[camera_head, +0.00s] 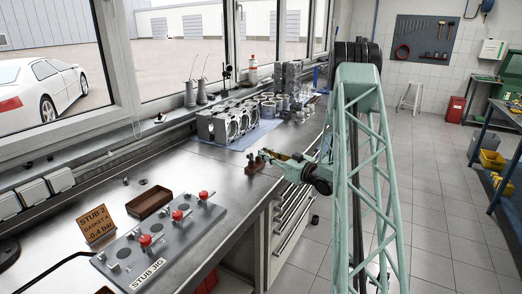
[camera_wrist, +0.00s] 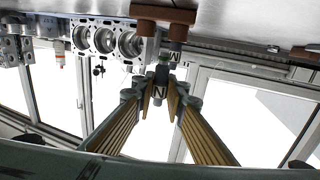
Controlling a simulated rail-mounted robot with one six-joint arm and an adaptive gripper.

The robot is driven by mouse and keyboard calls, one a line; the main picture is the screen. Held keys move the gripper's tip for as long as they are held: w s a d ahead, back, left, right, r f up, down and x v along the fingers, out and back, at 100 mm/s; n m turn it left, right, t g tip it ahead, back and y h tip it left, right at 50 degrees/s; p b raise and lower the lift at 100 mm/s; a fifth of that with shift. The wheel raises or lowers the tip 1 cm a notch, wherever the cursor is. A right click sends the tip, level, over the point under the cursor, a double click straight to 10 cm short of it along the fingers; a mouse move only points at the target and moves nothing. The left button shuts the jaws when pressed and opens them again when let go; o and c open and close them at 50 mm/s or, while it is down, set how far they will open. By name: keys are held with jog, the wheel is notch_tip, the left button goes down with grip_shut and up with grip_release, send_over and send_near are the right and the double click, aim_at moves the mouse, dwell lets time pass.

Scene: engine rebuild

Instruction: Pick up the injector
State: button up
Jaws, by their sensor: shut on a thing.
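In the wrist view, which appears upside down, my gripper (camera_wrist: 163,85) is shut on a grey injector marked N (camera_wrist: 158,93). The fingers stand on both sides of it. A second grey injector, marked M (camera_wrist: 174,56), is in the brown stand (camera_wrist: 165,14) just beyond. In the head view, my gripper (camera_head: 266,155) is at the brown stand (camera_head: 254,168) near the bench's right edge. The held injector is too small to make out clearly there. I cannot tell whether it is fully clear of the stand.
An engine block (camera_head: 225,122) stands behind on a blue mat (camera_head: 248,138). At the front are a stub jig (camera_head: 160,240) with red knobs, a brown tray (camera_head: 150,203) and an orange sign (camera_head: 96,225). Bare bench (camera_head: 205,170) lies left of the stand.

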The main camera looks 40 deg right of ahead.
jog(key=s+a, duration=0.2)
jog(key=s, duration=0.4)
jog(key=shift+s+r+p, duration=0.3)
jog(key=shift+a, duration=0.15)
